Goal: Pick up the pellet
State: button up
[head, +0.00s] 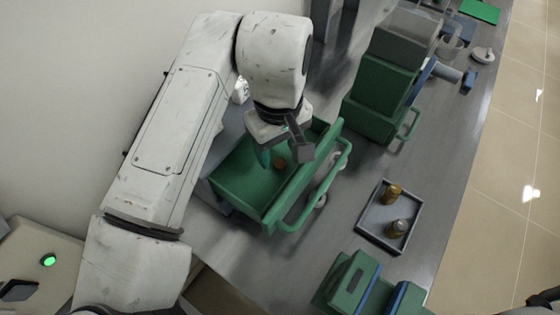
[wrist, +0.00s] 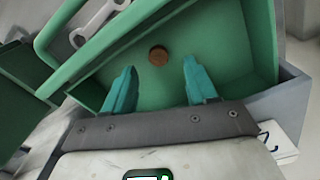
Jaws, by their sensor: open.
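The pellet (wrist: 158,55) is a small brown disc lying on the floor of a green drawer (wrist: 205,45). In the head view the pellet (head: 280,163) shows inside the green drawer (head: 238,181), just beside my gripper. My gripper (wrist: 158,80) has teal fingers spread apart with nothing between them. In the wrist view the pellet lies beyond the fingertips, about midway between them. In the head view my wrist is over the drawer and hides part of it and most of the fingers.
The drawer has raised walls and a green handle (head: 322,190). A grey tray (head: 372,222) with two small brown-and-grey items stands to the right. Green boxes stand behind (head: 378,90) and in front (head: 350,282).

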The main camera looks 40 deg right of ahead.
aim_at(280, 163)
jog(key=shift+s+d+f, duration=0.1)
jog(key=shift+s+f, duration=0.05)
jog(key=shift+f, duration=1.5)
grip_shut()
jog(key=shift+r, duration=0.1)
jog(key=shift+r, duration=0.5)
notch_tip(280, 163, up, 2)
jog(key=shift+d+r, duration=0.1)
jog(key=shift+r, duration=0.1)
jog(key=s+d+r+p, duration=0.1)
jog(key=s+d+r, duration=0.6)
jog(key=s+r, duration=0.2)
jog(key=s, duration=0.2)
jog(key=shift+s+d+r, duration=0.2)
jog(key=shift+s+r, duration=0.05)
jog(key=shift+s, duration=0.1)
